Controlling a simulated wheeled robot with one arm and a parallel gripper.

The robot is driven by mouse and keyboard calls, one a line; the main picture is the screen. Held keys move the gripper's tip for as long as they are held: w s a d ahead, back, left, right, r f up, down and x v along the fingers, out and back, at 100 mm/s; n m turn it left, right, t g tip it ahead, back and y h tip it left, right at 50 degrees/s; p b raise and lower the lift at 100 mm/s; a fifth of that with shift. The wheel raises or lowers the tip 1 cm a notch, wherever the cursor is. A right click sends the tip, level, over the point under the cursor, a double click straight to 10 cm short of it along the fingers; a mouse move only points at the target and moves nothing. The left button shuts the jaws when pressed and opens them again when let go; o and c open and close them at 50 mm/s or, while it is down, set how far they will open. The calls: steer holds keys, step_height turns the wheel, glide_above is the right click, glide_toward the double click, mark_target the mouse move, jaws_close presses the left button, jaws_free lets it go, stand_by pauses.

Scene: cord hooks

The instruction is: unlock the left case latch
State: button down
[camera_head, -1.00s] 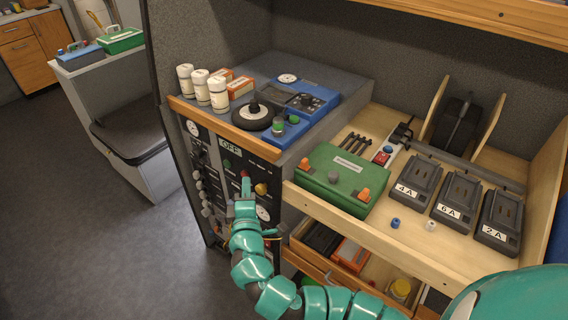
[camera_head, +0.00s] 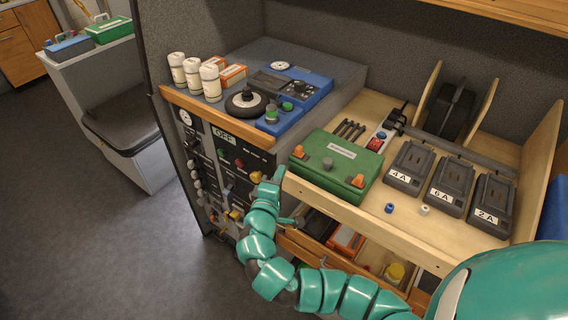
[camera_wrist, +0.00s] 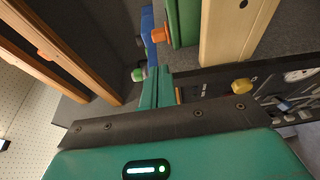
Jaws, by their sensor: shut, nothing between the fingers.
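The green case (camera_head: 335,165) sits on the wooden shelf, with a white label on its lid and two orange latches on its front. The left latch (camera_head: 297,152) is at its left front corner, the right latch (camera_head: 358,181) at its right. In the wrist view the case (camera_wrist: 186,22) shows at the top, with an orange latch (camera_wrist: 158,35) on its edge. My gripper (camera_head: 279,174) is shut and empty, just left of and below the left latch, apart from it. Its fingers (camera_wrist: 158,76) point toward the case in the wrist view.
A control panel with knobs (camera_head: 236,214) stands left of my gripper. A blue device (camera_head: 290,95) and white bottles (camera_head: 211,82) are on top of it. Chargers (camera_head: 447,188) stand right of the case. Below the shelf is an open drawer with an orange box (camera_head: 345,241).

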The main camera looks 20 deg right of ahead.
mark_target(299, 151)
steer(key=p+x, duration=0.2)
steer(key=x, duration=0.5)
steer(key=shift+w+d+r+p, duration=0.1)
steer(key=shift+d+r+p, duration=0.1)
steer(key=shift+p, duration=0.2)
steer(key=shift+x, duration=0.95)
steer(key=shift+f, duration=0.15)
